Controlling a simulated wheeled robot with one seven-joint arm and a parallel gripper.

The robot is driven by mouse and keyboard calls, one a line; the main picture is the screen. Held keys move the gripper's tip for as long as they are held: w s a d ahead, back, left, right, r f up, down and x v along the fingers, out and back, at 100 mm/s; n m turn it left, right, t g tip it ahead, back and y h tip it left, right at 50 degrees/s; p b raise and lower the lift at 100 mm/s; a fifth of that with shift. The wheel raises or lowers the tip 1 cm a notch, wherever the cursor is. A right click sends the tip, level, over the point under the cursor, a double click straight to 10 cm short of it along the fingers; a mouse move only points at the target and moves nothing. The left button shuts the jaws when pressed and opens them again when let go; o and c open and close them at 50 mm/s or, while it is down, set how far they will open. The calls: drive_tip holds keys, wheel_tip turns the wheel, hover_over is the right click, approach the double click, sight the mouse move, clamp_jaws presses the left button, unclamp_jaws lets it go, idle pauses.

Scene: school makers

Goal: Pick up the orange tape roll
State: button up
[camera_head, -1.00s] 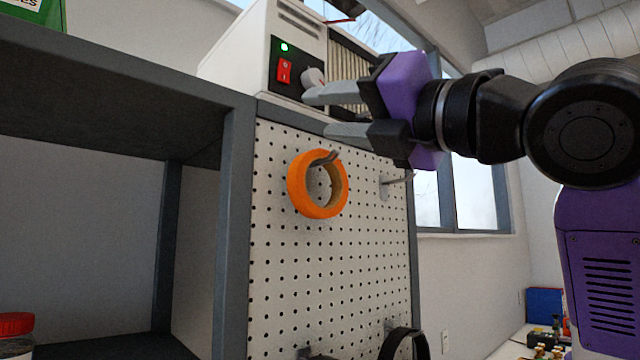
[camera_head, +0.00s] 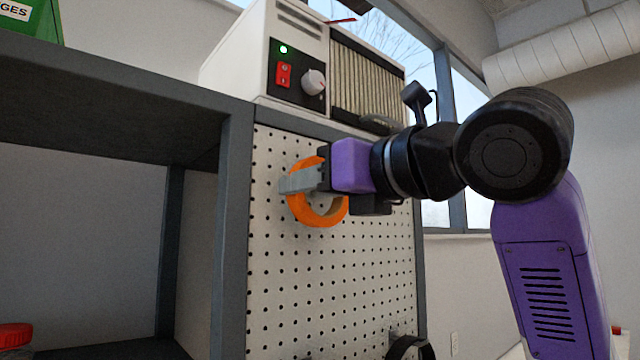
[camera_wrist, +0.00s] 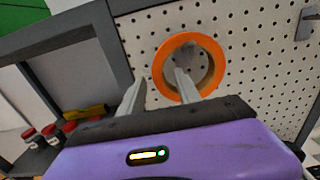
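The orange tape roll (camera_head: 322,217) hangs on the light pegboard (camera_head: 330,275), its hole facing out. My gripper (camera_head: 297,184) is at the roll, its grey fingers covering the roll's upper left part and the peg in the head view. In the wrist view, the roll (camera_wrist: 207,44) is ahead of my gripper (camera_wrist: 159,76). The fingers are apart: one lies left of the ring, the other is seen over the ring's hole. The gripper is open and empty. I cannot tell whether a finger touches the roll.
A white machine (camera_head: 240,65) with a red switch stands on the cabinet above the pegboard. A grey cabinet post (camera_head: 233,230) borders the board on the left. Another hook (camera_wrist: 306,24) sticks out at the right in the wrist view. Red-lidded jars (camera_wrist: 48,130) stand on a shelf at left.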

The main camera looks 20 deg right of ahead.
drive_tip(key=p+x, duration=0.1)
drive_tip(key=x, duration=0.2)
drive_tip(key=shift+w+a+r, duration=0.1)
drive_tip(key=shift+w+a, duration=0.05)
drive_tip(key=shift+a, duration=0.05)
clamp_jaws()
